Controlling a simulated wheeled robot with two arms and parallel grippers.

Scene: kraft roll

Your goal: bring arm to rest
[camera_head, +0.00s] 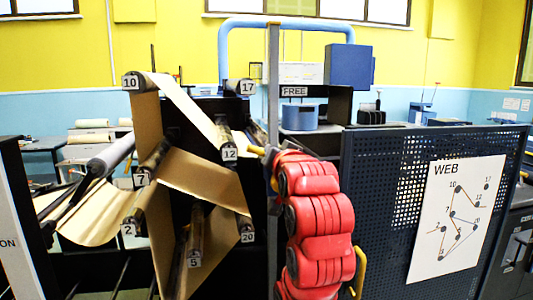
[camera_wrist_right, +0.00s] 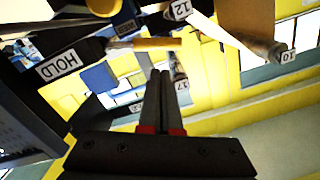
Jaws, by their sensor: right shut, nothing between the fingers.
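My right arm (camera_head: 318,215), red and segmented, rises in the middle of the head view, in front of the roll frame's post. Its gripper cannot be made out there. In the right wrist view my right gripper (camera_wrist_right: 160,75) is shut and empty, its two fingers together. It points towards numbered rollers and a yellow bar (camera_wrist_right: 145,43), with no clear contact. My left gripper is not in view. The brown kraft web (camera_head: 195,172) runs over several numbered rollers, among them 10 (camera_head: 131,82), 12 (camera_head: 229,153) and 20 (camera_head: 247,237).
A dark perforated panel (camera_head: 385,200) with a WEB diagram (camera_head: 457,218) stands right of the arm. A grey post (camera_head: 273,85) is close behind it. A FREE sign (camera_head: 294,91) is on a shelf; a HOLD sign (camera_wrist_right: 59,66) shows in the wrist view.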

